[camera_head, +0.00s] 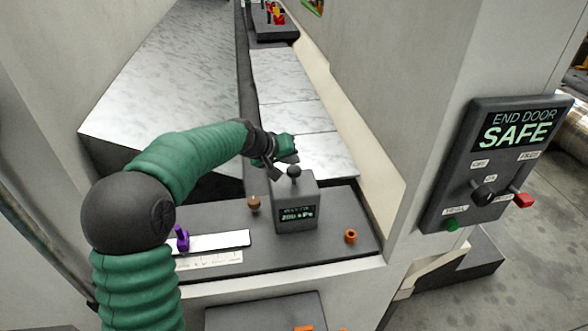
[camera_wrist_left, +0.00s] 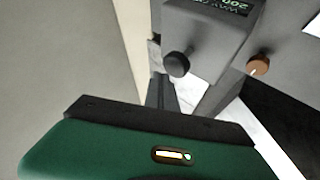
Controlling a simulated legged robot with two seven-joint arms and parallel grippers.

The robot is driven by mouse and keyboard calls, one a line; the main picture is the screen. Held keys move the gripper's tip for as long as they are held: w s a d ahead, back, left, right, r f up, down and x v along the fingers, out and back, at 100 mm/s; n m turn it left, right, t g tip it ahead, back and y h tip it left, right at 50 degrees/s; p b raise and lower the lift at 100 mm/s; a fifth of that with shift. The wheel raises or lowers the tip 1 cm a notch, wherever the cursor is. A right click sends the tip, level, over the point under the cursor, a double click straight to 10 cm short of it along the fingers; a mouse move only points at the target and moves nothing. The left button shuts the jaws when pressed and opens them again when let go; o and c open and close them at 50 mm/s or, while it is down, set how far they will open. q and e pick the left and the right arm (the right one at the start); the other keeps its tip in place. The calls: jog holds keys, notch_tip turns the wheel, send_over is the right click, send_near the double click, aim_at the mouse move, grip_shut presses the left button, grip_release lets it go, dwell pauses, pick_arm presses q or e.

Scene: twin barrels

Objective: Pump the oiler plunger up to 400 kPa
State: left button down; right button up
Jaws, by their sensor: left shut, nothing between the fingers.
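The oiler is a grey box (camera_head: 295,208) on the dark panel, with a small display (camera_head: 298,214) that seems to read about 200 kPa. Its plunger has a round black knob (camera_head: 294,172) standing up on top. In the left wrist view the oiler (camera_wrist_left: 205,25) appears upside down, with the black plunger knob (camera_wrist_left: 177,65) sticking out. My left gripper (camera_head: 284,163) is shut and empty, just above and behind the knob; I cannot tell whether it touches it. My right gripper is not in view.
A brown knob (camera_head: 254,203) stands left of the oiler and an orange knob (camera_head: 351,236) right of it. A purple handle (camera_head: 182,239) sits at the panel's left. A control box (camera_head: 497,165) reading "END DOOR SAFE" is on the right wall. Pale slabs (camera_head: 295,100) lie behind.

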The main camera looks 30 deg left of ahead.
aim_at(294, 169)
pick_arm(q)
jog(key=shift+f, duration=0.1)
dwell(0.7)
jog(key=shift+f+b, duration=0.25)
jog(key=shift+b, duration=0.3)
jog(key=shift+s+f+b, duration=0.1)
jog(key=shift+f+b, duration=0.9)
jog(key=shift+f, duration=0.15)
dwell(0.8)
jog(key=shift+r+p, duration=1.15)
jog(key=shift+r, duration=0.45)
jog(key=shift+r, duration=0.1)
notch_tip(294, 169, up, 5)
jog(key=p, duration=0.3)
jog(key=shift+p, duration=0.4)
